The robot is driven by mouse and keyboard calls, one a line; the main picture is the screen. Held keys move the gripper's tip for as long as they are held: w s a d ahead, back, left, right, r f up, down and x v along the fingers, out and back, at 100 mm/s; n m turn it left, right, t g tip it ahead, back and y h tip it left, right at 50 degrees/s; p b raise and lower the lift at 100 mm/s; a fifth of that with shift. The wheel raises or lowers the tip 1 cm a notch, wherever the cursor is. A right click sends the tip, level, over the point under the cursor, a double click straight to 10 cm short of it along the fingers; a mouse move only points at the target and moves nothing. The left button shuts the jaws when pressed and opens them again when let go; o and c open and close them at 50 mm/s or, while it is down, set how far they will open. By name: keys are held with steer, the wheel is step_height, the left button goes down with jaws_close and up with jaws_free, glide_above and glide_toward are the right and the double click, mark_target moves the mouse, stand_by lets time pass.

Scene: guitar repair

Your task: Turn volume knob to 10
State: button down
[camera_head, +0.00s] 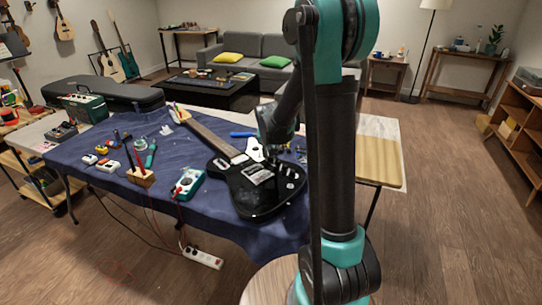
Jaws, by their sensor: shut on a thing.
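A black electric guitar (258,200) lies face up on the blue cloth of the workbench, its neck (207,134) pointing to the back left. It has a white pickguard and several small light knobs (290,186) on the right of its body. My gripper (273,152) points down at the upper right of the guitar body, beside the pickguard. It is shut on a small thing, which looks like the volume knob. The fingertips are dark and small here. They hide the knob, so its setting cannot be read.
A green-and-white meter (187,183) lies left of the guitar. A wooden block with tools (141,176), small pedals (107,165) and a small green amplifier (85,106) stand farther left. A blue tool (243,134) lies behind the guitar.

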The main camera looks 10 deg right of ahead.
steer(key=shift+a+m+h, duration=0.1)
steer(key=shift+m+h, duration=0.2)
steer(key=shift+m, duration=0.7)
steer(key=c, duration=1.4)
jaws_free()
